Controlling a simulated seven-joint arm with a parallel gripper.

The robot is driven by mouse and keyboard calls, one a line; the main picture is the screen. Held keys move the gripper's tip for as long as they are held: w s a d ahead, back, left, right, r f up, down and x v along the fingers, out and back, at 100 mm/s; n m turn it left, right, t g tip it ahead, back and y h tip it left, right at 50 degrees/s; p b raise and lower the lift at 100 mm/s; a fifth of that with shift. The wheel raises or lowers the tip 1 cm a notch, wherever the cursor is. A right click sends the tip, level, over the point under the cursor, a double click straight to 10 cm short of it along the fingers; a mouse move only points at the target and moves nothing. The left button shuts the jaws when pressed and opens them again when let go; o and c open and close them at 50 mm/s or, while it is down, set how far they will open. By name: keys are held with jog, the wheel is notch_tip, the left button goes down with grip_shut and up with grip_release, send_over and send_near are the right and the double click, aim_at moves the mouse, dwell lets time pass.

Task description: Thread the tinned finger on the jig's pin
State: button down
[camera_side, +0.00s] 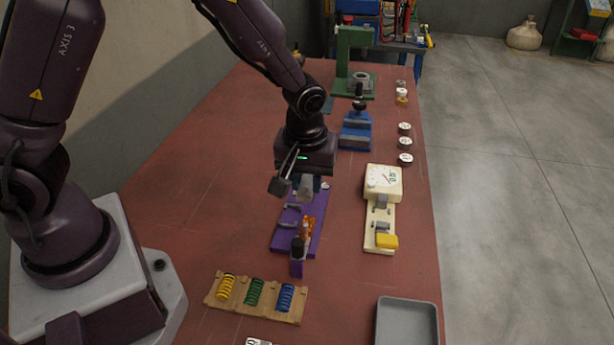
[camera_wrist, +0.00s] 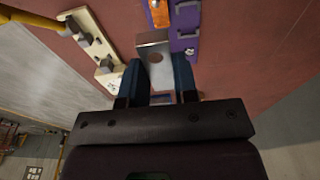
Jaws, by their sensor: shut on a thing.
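My gripper (camera_side: 308,184) is shut on the tinned finger (camera_side: 305,193), a silvery flat piece. In the wrist view the tinned finger (camera_wrist: 154,47) juts out past the dark blue jaws of my gripper (camera_wrist: 156,78), and a round hole shows in its face. The purple jig (camera_side: 285,240) lies on the bench under and just in front of my gripper. An orange part and a dark-topped post sit on it. The jig also shows in the wrist view (camera_wrist: 185,22), partly hidden behind the tinned finger. I cannot make out the pin for certain.
A cream gauge stand (camera_side: 384,183) is to the right. A wooden rack (camera_side: 240,299) with yellow, green and blue coils lies in front, near a grey tray (camera_side: 406,322). A blue fixture (camera_side: 355,132) and a green press (camera_side: 345,60) stand behind.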

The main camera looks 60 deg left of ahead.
aim_at(305, 188)
jog(key=shift+f, duration=2.9)
jog(key=shift+f, duration=2.15)
jog(key=c, duration=0.8)
grip_release()
jog(key=r, duration=0.8)
jog(key=s+d+r, duration=0.1)
jog(key=r, duration=0.4)
jog(key=shift+s+f, duration=0.1)
